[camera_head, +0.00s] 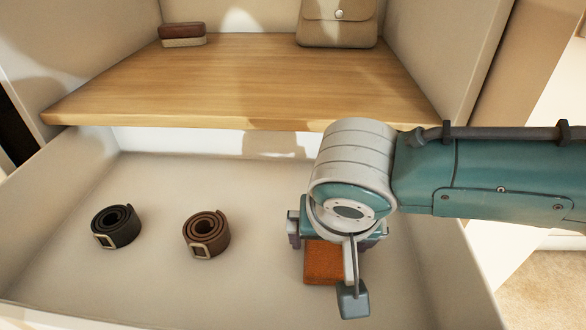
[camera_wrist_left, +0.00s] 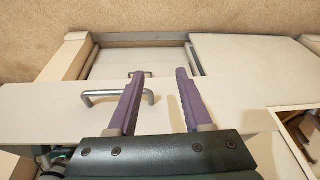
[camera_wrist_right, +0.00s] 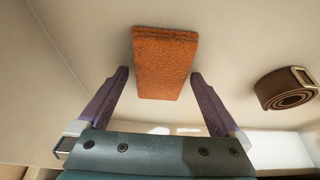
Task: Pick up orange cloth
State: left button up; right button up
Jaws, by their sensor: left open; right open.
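The orange cloth (camera_head: 322,266) is a folded, textured rectangle lying in the open drawer, partly hidden under my right wrist in the head view. In the right wrist view the orange cloth (camera_wrist_right: 165,62) shows between and beyond the fingertips. My left gripper (camera_wrist_left: 154,72) is open and empty, in front of a drawer front with a metal handle (camera_wrist_left: 118,97).
A black rolled belt (camera_head: 116,227) and a brown rolled belt (camera_head: 206,235) lie in the drawer (camera_head: 160,180) left of the cloth. Above it, a wooden shelf (camera_head: 240,85) holds a beige bag (camera_head: 338,25) and a small brown-and-cream item (camera_head: 183,34).

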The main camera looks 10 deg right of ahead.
aim_at(329, 245)
jog(key=shift+f, duration=0.1)
jog(key=shift+c, duration=0.2)
jog(key=c, duration=1.2)
notch_tip(329, 245, up, 19)
jog(key=p, duration=0.8)
jog(key=shift+w, duration=0.1)
jog(key=shift+r, duration=0.55)
